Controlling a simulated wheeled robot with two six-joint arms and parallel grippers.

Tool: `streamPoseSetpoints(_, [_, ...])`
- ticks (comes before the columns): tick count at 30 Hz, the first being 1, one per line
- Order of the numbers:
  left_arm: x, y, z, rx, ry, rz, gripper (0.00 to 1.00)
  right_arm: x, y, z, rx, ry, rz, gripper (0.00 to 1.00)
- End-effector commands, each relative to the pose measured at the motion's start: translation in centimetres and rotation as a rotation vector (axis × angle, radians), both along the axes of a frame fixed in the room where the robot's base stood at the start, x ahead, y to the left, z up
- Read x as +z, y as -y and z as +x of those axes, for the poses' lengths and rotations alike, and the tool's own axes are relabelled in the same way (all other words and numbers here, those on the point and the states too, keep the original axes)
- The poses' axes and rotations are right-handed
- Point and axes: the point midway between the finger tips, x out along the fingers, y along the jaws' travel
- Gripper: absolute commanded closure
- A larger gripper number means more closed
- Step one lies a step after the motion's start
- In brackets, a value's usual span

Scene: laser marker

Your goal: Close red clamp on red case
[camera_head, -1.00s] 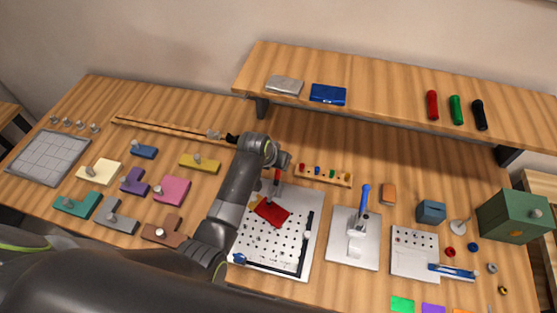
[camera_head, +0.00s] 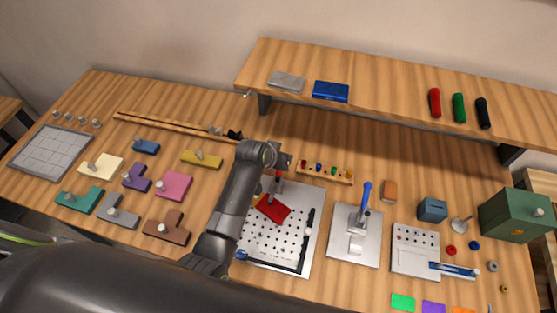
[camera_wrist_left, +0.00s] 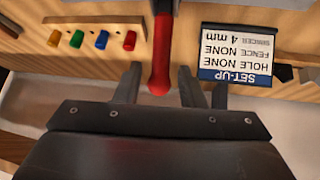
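The red case (camera_head: 273,207) lies flat on the perforated white plate (camera_head: 262,248) in the head view. The red clamp handle (camera_head: 279,177) stands up at its far edge, just below my left gripper (camera_head: 284,165). In the left wrist view the red handle (camera_wrist_left: 160,70) comes down from the top, and its rounded end lies between the fingers of my left gripper (camera_wrist_left: 160,88). The fingers are apart, with a gap on both sides of the handle. The clamp's base is hidden in the wrist view. My right gripper is not in view.
A wooden strip with small colored pegs (camera_head: 325,174) stands just behind the plate. A set-up card (camera_wrist_left: 235,53) shows in the wrist view. A press with a blue lever (camera_head: 365,196) stands to the right. A raised shelf (camera_head: 385,95) spans the back.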

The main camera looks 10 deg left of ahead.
Motion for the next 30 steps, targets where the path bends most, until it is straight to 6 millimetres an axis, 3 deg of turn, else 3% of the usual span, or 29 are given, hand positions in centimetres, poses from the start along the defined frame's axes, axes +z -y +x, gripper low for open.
streamPoseSetpoints(14, [0.1, -0.2, -0.8, 0.001, -0.011, 0.0, 0.61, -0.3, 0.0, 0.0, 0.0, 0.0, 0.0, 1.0])
streamPoseSetpoints(30, [6.2, -1.6, -4.9, 0.001, -0.008, -0.001, 0.61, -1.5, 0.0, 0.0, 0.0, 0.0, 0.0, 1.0])
